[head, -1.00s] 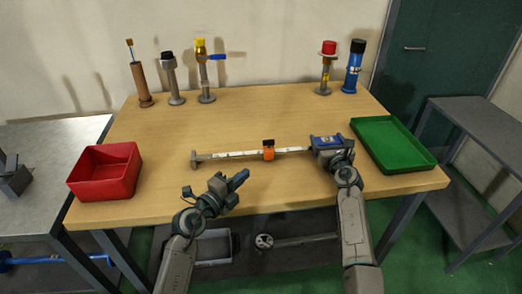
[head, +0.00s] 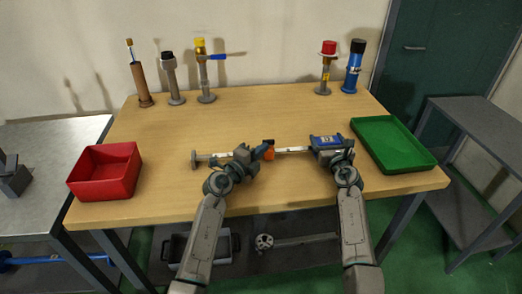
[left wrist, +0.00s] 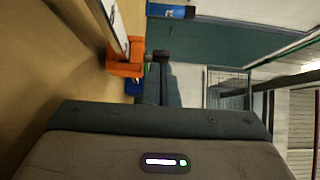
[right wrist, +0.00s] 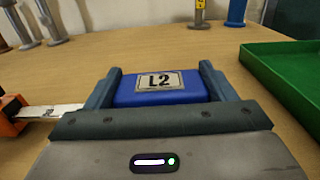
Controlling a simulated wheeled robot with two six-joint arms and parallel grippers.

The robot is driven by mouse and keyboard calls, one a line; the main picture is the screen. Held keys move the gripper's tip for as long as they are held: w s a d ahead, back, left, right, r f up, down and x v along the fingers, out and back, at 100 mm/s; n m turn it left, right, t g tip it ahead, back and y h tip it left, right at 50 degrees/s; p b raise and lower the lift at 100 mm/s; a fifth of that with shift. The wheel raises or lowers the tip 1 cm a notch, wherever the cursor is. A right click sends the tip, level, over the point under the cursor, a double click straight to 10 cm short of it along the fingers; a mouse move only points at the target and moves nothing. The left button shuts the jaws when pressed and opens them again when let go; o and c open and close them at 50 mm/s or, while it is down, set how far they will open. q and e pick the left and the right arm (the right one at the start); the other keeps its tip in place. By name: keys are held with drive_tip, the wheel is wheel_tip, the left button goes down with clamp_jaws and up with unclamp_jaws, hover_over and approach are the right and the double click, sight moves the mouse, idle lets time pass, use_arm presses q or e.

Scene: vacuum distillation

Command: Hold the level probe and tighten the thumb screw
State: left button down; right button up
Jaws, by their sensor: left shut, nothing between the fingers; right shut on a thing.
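The level probe lies across the table, with a blue head marked L2 (right wrist: 160,87), a pale graduated rod (head: 292,149) and a grey foot (head: 195,160). An orange slider (head: 268,154) sits on the rod; it also shows in the left wrist view (left wrist: 124,66). Its dark thumb screw (left wrist: 161,56) sticks out from the slider. My right gripper (head: 327,140) is shut on the blue head, one finger on each side. My left gripper (head: 262,150) is shut and empty, its fingertips close by the slider and screw; I cannot tell whether they touch.
A red bin (head: 105,172) stands at the left and a green tray (head: 392,145) at the right. Several upright instruments stand along the back edge, among them a blue cylinder (head: 353,68). The table's middle behind the probe is clear.

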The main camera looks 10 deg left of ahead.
idle(0.3)
use_arm(q)
drive_tip(key=shift+w+a+m+g+h, duration=0.2)
drive_tip(key=shift+a+m+g+h, duration=0.1)
drive_tip(key=shift+m+g+h, duration=0.5)
drive_tip(key=shift+w+a+m+g+h, duration=0.15)
drive_tip(key=shift+a+m+g+h, duration=0.2)
drive_tip(key=shift+m+h, duration=0.45)
drive_tip(key=shift+w+a+h, duration=0.1)
drive_tip(key=shift+w+h, duration=0.05)
drive_tip(key=shift+h, duration=0.15)
